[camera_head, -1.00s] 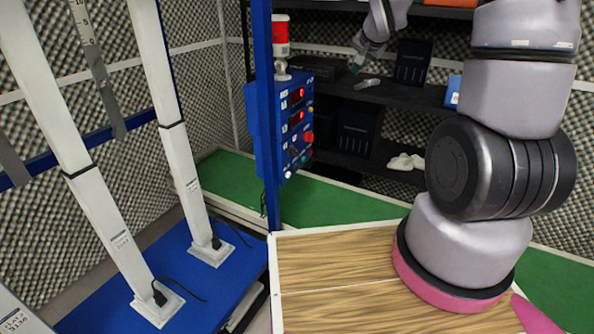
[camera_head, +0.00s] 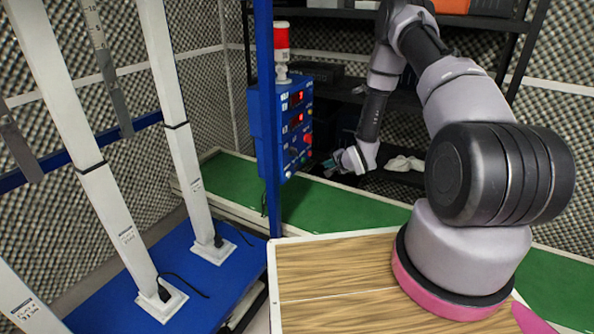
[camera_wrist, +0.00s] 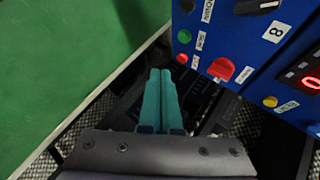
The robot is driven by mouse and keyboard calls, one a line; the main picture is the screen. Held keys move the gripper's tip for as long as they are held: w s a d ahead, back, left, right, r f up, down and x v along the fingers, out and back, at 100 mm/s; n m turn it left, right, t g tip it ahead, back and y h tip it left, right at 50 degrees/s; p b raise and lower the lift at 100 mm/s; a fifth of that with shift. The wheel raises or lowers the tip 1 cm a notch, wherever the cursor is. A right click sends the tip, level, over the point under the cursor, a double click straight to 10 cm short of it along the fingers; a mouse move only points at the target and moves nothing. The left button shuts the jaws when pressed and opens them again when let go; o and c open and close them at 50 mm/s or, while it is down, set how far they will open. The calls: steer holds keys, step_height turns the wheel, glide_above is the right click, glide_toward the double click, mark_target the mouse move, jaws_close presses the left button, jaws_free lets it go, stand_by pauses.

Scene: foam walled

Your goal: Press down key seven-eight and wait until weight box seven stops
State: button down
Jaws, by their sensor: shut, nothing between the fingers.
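The blue control box (camera_head: 266,125) stands on a blue post in the head view, with red lit displays and several buttons on its right face. In the wrist view its panel (camera_wrist: 250,50) fills the upper right, with an "8" label, a red knob (camera_wrist: 221,69), a green button (camera_wrist: 184,37) and a yellow button (camera_wrist: 270,101). Small labels are too blurred to read, so I cannot tell which is key seven-eight. My gripper (camera_wrist: 160,74), with teal fingers, is shut and empty, just left of the panel and apart from it. It also shows in the head view (camera_head: 331,166). I cannot identify weight box seven.
White columns (camera_head: 115,215) stand on a blue platform (camera_head: 205,285) at left. A red and white signal lamp (camera_head: 281,50) tops the box. Dark shelves (camera_head: 345,90) stand behind my arm.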

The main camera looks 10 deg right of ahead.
mark_target(296, 167)
steer(key=shift+m+y, duration=0.3)
steer(key=shift+y, duration=0.1)
steer(key=f, duration=0.1)
steer(key=s+f, duration=0.1)
steer(key=s+a+f, duration=0.1)
steer(key=f, duration=0.1)
steer(key=shift+s+a, duration=0.1)
steer(key=w+a, duration=0.5)
steer(key=a, duration=0.2)
steer(key=shift+w+a, duration=0.2)
stand_by(1.9)
steer(key=shift+w+a, duration=0.15)
steer(key=shift+a, duration=0.05)
